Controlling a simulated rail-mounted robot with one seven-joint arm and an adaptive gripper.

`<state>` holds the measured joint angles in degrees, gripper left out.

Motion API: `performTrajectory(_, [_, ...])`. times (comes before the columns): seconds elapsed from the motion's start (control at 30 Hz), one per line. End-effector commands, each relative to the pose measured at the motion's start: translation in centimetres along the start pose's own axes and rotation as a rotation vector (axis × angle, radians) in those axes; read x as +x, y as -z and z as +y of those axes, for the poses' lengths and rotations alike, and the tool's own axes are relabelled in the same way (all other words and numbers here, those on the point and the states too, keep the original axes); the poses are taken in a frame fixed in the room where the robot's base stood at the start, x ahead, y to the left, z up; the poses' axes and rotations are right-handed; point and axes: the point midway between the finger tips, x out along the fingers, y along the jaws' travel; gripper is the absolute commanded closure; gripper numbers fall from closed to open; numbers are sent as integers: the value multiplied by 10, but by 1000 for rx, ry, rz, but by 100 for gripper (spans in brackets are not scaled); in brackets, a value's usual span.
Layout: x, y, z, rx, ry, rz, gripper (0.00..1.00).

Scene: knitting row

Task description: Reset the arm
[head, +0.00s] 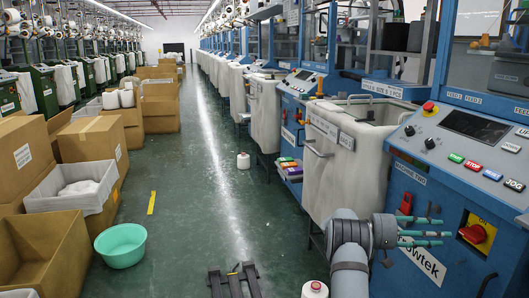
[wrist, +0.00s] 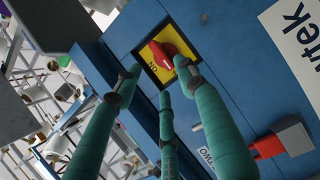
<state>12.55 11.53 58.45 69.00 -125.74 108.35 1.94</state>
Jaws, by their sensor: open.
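My gripper (head: 445,233) is stretched out at the lower right of the head view, in front of the blue knitting machine (head: 448,185). Its teal fingers are spread and hold nothing; they also show in the wrist view (wrist: 160,82). The fingertips point at a red rotary switch (head: 477,233) on a yellow plate, which sits just beyond them in the wrist view (wrist: 163,54). A gap shows between fingertips and switch in the head view. The switch handle lies tilted over the plate.
A red-handled part (head: 404,204) juts from the machine near my fingers. A white bin (head: 345,165) stands left of it. Cardboard boxes (head: 45,245) and a green basin (head: 121,245) line the aisle's left. The green floor (head: 190,215) between is mostly clear.

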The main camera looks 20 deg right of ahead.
Motion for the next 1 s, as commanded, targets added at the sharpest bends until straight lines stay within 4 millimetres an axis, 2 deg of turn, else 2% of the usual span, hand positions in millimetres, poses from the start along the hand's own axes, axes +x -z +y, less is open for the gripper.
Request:
performTrajectory(0.2, [47, 1, 0, 1, 0, 3, 59])
performTrajectory(0.4, [85, 1, 0, 1, 0, 3, 59])
performTrajectory(0.63, [85, 1, 1, 196, 81, 7, 59])
performTrajectory(1.0, [85, 1, 2, 242, 101, 6, 59])
